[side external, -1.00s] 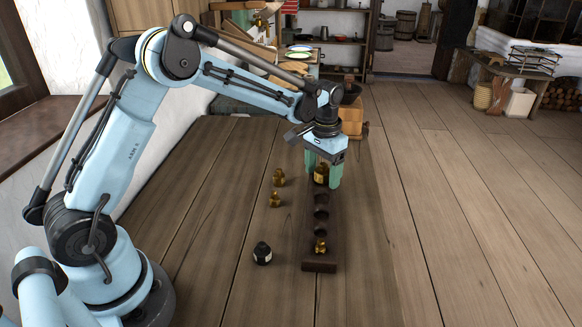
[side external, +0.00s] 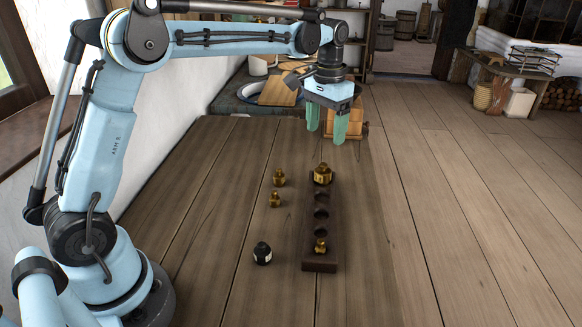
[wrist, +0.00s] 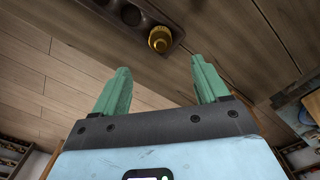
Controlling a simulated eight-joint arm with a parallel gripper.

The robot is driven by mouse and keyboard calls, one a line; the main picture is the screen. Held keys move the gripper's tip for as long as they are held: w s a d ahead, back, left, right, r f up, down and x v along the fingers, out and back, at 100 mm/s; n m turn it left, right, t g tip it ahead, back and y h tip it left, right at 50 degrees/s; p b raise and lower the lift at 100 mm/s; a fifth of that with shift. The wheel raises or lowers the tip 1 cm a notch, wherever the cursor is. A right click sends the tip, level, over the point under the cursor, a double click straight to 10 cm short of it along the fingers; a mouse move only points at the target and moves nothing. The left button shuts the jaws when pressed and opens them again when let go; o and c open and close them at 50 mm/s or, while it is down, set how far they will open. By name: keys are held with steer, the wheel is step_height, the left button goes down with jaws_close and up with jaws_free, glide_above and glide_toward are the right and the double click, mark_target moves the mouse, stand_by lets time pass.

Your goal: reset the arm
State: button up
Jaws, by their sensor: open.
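My gripper (side external: 327,137) is open and empty, raised above the far end of the wooden table in the side external view. Its two green fingers also show spread apart in the wrist view (wrist: 158,92). Beneath and nearer than it, a dark wooden rack (side external: 320,264) stands on the table with a row of round holes. A large brass weight (side external: 322,174) sits in the rack's far end, and it also shows in the wrist view (wrist: 160,39). A small brass piece (side external: 320,246) sits in the near end. The holes between them look empty.
Two brass weights (side external: 279,178) (side external: 275,200) stand on the table left of the rack. A dark bottle-like object (side external: 262,253) stands nearer. A wooden box (side external: 346,131) is behind my gripper. The table right of the rack is clear.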

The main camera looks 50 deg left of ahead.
stand_by(0.3)
steer(key=s+d+r+t, duration=0.2)
steer(key=s+r+t, duration=0.15)
steer(key=s, duration=0.75)
steer(key=s+d+f+t, duration=0.1)
steer(key=s+f+t, duration=0.2)
steer(key=s+f, duration=0.2)
steer(key=s, duration=0.3)
steer(key=shift+s+t, duration=0.2)
steer(key=shift+t, duration=0.15)
